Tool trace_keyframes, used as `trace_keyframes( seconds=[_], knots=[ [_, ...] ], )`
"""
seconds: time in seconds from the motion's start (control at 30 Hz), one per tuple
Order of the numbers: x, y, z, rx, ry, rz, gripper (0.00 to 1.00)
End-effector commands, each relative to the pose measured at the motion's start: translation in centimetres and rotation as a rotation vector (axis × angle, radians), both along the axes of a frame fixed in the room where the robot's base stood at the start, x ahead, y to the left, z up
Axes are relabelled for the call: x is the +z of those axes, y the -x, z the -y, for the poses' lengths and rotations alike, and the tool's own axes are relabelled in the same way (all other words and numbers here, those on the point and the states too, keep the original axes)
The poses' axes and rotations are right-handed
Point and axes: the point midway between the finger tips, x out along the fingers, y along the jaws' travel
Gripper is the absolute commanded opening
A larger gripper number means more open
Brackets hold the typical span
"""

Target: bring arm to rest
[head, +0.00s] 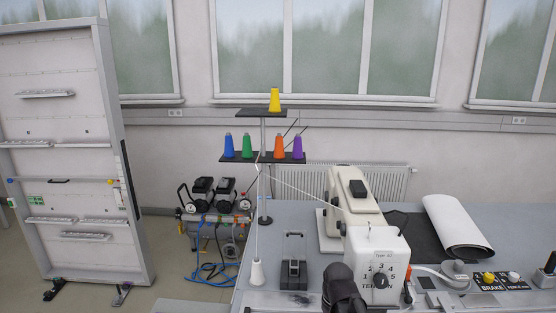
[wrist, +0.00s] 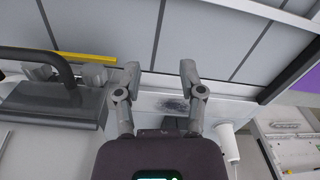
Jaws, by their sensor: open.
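In the wrist view my gripper (wrist: 159,82) has its two grey fingers spread apart with nothing between them. Beyond the fingertips are a pale strip with a dark speckled patch (wrist: 172,104) and grey panels. In the head view a dark rounded part of my arm (head: 342,288) shows at the bottom, in front of the white sewing machine head (head: 377,262). The fingers cannot be made out in the head view.
A grey table holds the machine, a thread stand (head: 262,180) with coloured cones, a white cone (head: 257,273), a dark grey device (head: 293,268), a rolled white sheet (head: 455,225) and a control panel (head: 497,281). A white panel rack (head: 75,195) stands left. A compressor (head: 213,215) sits behind.

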Motion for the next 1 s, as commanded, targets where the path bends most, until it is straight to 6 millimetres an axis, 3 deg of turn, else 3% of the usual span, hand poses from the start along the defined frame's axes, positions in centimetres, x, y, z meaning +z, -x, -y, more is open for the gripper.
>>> trace_keyframes(
  seconds=[0.03,0.2,1.0],
  knots=[
    [-0.5,1.9,0.5,-0.048,0.006,0.000,0.51],
    [-0.7,3.8,2.2,-0.155,0.020,-0.001,0.51],
    [-0.7,3.8,2.1,-0.167,0.021,-0.001,0.51]
  ],
)
